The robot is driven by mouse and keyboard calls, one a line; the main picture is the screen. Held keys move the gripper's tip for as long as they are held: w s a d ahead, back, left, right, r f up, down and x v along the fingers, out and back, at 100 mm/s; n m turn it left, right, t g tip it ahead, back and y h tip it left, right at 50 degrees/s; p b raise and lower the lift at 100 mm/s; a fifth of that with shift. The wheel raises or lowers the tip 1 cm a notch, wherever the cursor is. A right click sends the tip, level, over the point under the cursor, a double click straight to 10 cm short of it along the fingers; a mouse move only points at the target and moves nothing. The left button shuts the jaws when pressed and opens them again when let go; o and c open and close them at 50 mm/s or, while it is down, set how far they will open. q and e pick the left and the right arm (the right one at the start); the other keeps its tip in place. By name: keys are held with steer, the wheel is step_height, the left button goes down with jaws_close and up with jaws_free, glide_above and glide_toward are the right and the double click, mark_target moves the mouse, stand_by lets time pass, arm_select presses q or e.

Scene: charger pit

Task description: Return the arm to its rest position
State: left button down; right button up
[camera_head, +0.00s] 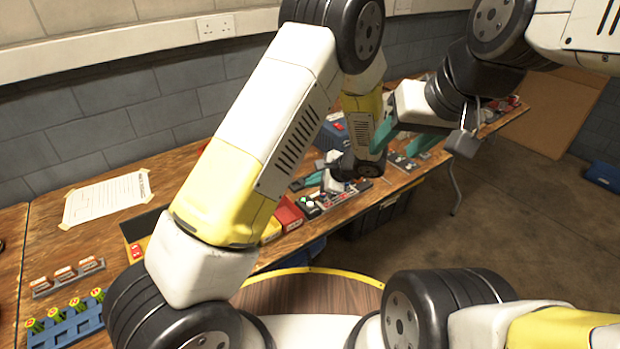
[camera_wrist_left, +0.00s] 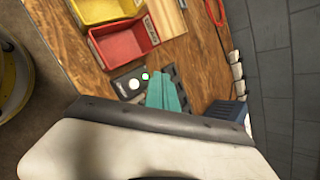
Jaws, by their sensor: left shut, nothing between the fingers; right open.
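My left arm spans the middle of the head view, and its gripper (camera_head: 312,181) is low over the workbench, partly hidden by the arm. In the left wrist view its teal fingers (camera_wrist_left: 166,94) are pressed together with nothing between them. They are beside a dark box (camera_wrist_left: 122,88) with a white round button and a green light; contact cannot be told. My right gripper (camera_head: 400,138) hangs from the upper right, over the bench's right part. Its teal fingers are spread apart and empty.
The wooden workbench (camera_head: 100,235) runs along the wall. A red bin (camera_wrist_left: 125,46) and a yellow bin (camera_wrist_left: 100,10) lie near the left gripper. A blue box (camera_wrist_left: 228,111) is to the right. A paper sheet (camera_head: 108,197) and a blue rack (camera_head: 72,328) lie at the left.

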arm_select(q)
steer(key=s+a+r+n+g+h, duration=0.2)
steer(key=s+a+r+n, duration=0.35)
steer(key=r, duration=0.35)
steer(key=s+a+r+n+g+h, duration=0.15)
steer(key=s+a+r+n, duration=0.25)
steer(key=a+r, duration=0.4)
steer(key=s+a+r+n+t+h, duration=0.1)
steer(key=s+r+n+t+h, duration=0.2)
steer(key=s+r, duration=0.9)
steer(key=s+n+h, duration=0.2)
steer(key=s+n, duration=0.2)
steer(key=shift+s+a+r, duration=0.2)
steer(key=shift+a, duration=0.05)
steer(key=shift+t+h, duration=0.25)
